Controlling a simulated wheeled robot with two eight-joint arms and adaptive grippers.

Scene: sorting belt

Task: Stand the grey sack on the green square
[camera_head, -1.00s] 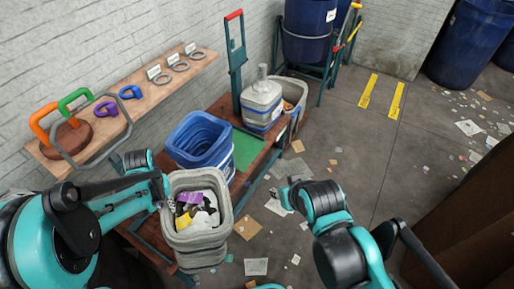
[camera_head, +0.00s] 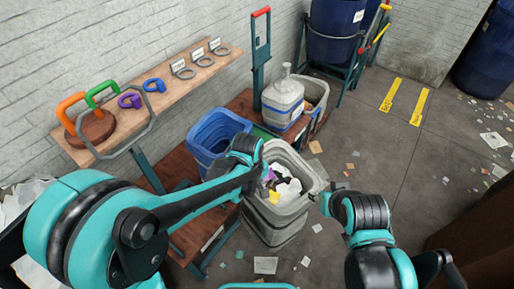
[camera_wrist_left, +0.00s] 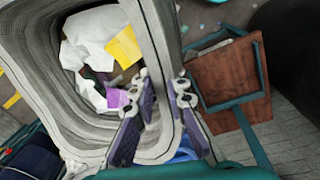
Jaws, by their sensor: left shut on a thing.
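The grey sack (camera_head: 297,214) is open at the top and holds white, yellow and purple scraps. In the head view it is upright at the near right side of the wooden cart, apparently held up. My left gripper (camera_head: 258,165) is shut on its rim; in the left wrist view the fingers (camera_wrist_left: 160,100) pinch the sack's wall (camera_wrist_left: 150,28). The green square (camera_head: 263,131) lies on the cart behind the sack, mostly hidden by my left arm, the blue tub and the sack. My right gripper (camera_head: 325,204) is right of the sack, its jaws too small to read.
A blue tub (camera_head: 212,133) stands left of the green square. A white jug (camera_head: 282,100) and another grey container (camera_head: 317,92) stand behind it. The cart's red-topped handle (camera_head: 261,50) rises at the back. A shelf (camera_head: 190,82) runs along the wall. Scraps litter the floor.

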